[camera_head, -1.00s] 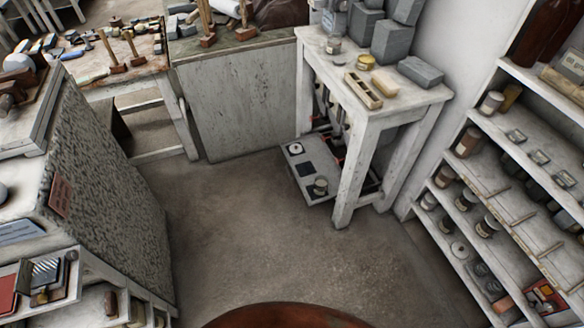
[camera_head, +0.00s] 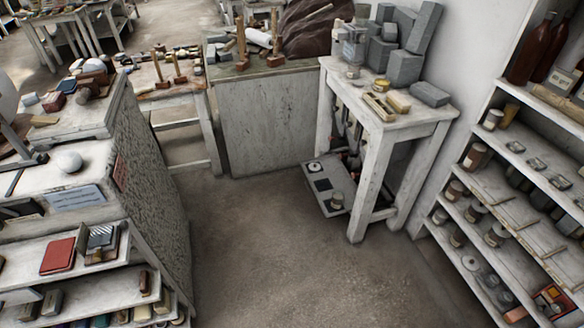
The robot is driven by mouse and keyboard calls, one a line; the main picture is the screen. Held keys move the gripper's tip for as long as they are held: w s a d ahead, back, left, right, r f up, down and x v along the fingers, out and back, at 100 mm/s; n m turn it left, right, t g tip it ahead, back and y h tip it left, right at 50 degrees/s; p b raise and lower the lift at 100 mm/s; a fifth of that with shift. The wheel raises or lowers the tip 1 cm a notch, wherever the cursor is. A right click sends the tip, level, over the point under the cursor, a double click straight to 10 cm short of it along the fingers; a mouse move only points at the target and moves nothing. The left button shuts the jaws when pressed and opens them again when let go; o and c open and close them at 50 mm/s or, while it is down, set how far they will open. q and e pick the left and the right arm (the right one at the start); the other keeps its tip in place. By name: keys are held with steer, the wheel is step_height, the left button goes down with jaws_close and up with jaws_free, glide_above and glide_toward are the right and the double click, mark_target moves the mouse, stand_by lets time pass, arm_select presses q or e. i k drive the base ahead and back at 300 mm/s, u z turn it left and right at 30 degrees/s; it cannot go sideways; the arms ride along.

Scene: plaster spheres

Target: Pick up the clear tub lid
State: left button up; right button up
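I cannot make out the clear tub lid for certain. A pale, see-through-looking tub (camera_head: 351,46) stands at the back left of the white work table (camera_head: 440,116); whether it has a lid is too small to tell. Several small flat glassy pieces, one of them a square piece (camera_head: 515,147), lie on the right shelf unit (camera_head: 520,186); I cannot tell if any is a lid. Neither of my grippers is in view.
Grey blocks (camera_head: 405,67) and a wooden box (camera_head: 378,107) stand on the work table. A low board (camera_head: 330,185) is under it. A white shelf unit (camera_head: 75,287) fills the left. The floor (camera_head: 275,245) between is clear.

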mark_target(313, 167)
steer(key=u, duration=0.05)
steer(key=i, duration=2.35)
steer(key=z, duration=3.15)
steer(key=k, duration=0.65)
steer(key=u, duration=0.8)
